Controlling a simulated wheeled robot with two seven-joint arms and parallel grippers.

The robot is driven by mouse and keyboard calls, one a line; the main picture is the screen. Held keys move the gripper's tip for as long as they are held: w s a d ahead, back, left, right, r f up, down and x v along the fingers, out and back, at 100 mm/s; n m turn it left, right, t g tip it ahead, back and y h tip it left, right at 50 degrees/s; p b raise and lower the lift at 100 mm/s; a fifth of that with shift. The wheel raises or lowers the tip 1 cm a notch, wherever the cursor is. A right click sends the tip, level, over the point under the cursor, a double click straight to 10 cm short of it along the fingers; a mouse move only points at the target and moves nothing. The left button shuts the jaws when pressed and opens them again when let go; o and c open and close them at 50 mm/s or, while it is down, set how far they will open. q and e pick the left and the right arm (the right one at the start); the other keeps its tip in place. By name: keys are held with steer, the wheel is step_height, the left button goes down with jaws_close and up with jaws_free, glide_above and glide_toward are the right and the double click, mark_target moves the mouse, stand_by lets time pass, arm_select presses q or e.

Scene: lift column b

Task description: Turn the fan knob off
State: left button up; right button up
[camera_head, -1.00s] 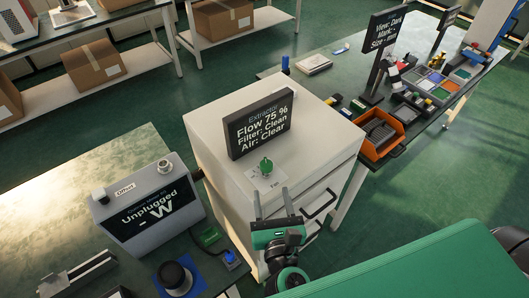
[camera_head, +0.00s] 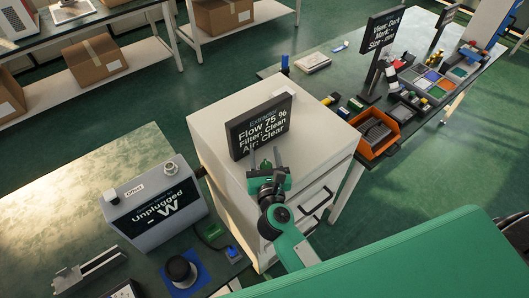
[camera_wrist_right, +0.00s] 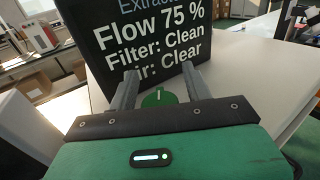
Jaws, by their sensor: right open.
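The fan knob (camera_wrist_right: 158,98) is a round green dial with a pale pointer mark, on top of the white extractor cabinet (camera_head: 215,125). In the head view it is largely hidden behind my right gripper (camera_head: 265,156). My right gripper is open, its two grey fingers on either side of the knob; the wrist view shows the fingers (camera_wrist_right: 160,84) with the knob between and beyond them. I cannot tell whether they touch it. Behind the knob stands the dark display (camera_head: 259,127), reading "Flow 75 %, Filter: Clean, Air: Clear". My left gripper is not in view.
A grey box (camera_head: 150,212) labelled "Unplugged - W" stands on the bench at left. A black round knob on a blue base (camera_head: 182,272) is in front of it. An orange bin (camera_head: 378,133) and several small items lie on the right bench.

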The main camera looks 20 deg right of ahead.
steer(key=shift+w, duration=0.1)
steer(key=shift+c, duration=0.4)
steer(key=c, duration=0.8)
steer(key=shift+c, duration=0.2)
